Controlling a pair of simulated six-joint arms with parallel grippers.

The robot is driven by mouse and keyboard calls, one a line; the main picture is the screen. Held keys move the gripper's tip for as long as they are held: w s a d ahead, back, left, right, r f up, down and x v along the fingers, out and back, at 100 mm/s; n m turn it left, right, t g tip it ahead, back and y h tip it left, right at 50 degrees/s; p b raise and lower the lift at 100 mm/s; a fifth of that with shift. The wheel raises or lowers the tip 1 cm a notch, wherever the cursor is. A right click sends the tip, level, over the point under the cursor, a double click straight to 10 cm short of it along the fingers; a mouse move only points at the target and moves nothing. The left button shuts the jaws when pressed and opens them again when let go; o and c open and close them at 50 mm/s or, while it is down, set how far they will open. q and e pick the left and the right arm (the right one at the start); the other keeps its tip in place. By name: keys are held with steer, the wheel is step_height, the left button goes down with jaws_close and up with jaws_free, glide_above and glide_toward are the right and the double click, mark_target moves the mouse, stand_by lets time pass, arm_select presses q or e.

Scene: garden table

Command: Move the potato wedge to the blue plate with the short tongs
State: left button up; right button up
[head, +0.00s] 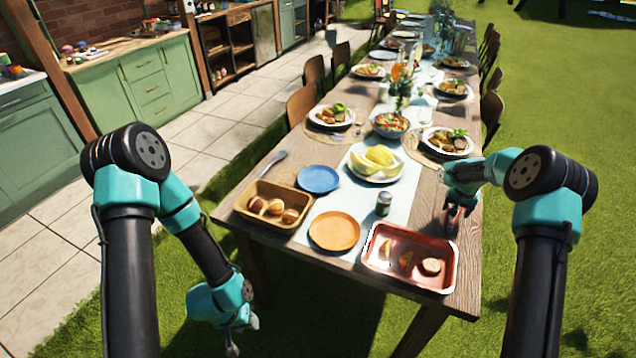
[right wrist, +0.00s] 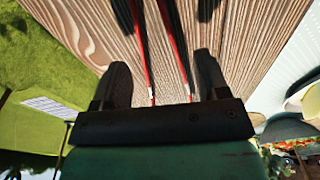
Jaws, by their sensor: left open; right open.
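Wedge-shaped potato pieces (head: 385,250) lie in a copper-red tray (head: 452,284) at the table's near right corner. A round slice (head: 431,266) lies beside them. The blue plate (head: 319,179) is empty, left of the table's middle. My right gripper (head: 455,222) is low over the right table edge, behind the tray. In the right wrist view its fingers (right wrist: 163,78) are open, with two thin red arms of the tongs (right wrist: 143,60) between them, apart from both fingers. The tongs' far ends are out of that view. My left gripper (head: 240,338) hangs open and empty off the table's near left.
An orange plate (head: 334,231) and a dark jar (head: 383,204) stand near the tray. A wooden tray (head: 241,204) holds round brown items. A platter of yellow food (head: 374,160) and set plates fill the far table. Grass lies to the right.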

steer(key=shift+w+d+f, duration=0.1)
steer(key=shift+f, duration=0.95)
steer(key=c, duration=0.7)
steer(key=shift+r, duration=0.1)
step_height(320, 180, up, 12)
stand_by(0.5)
